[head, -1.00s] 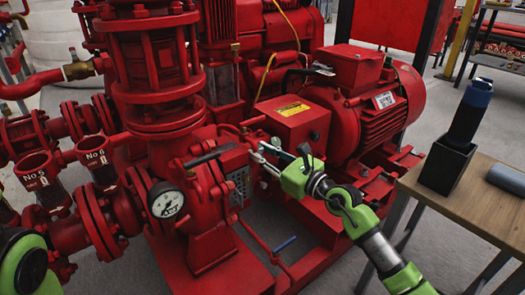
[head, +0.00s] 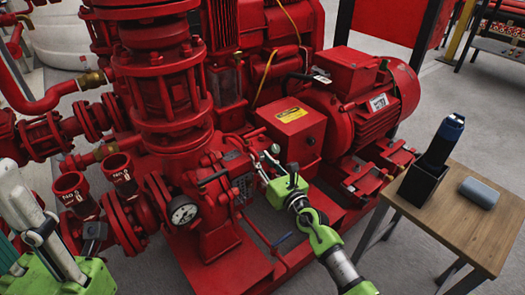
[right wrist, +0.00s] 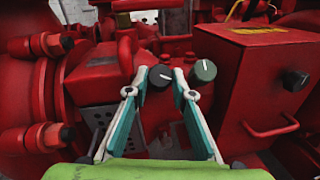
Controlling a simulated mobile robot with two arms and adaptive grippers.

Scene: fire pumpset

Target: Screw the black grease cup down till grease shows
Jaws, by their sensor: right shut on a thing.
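The black grease cup (right wrist: 160,76) has a white line on its top and sits on the red pump housing in the right wrist view. My right gripper (right wrist: 162,82) has its two fingertips closed on either side of it. A dark green cup (right wrist: 203,71), also with a white line, stands just right of the right fingertip. In the head view my right gripper (head: 267,162) reaches the housing beside the red box; the cup is too small there to tell apart. My left gripper (head: 42,225) is at the lower left, away from the cups; its finger opening is unclear. No grease can be made out.
A red box with a yellow label (head: 292,128) and a handle stands close right of the cups. A pressure gauge (head: 183,211) is to the left. A wooden table (head: 440,228) at right holds a black holder (head: 422,185) with a flashlight-like tool and a grey case (head: 478,192).

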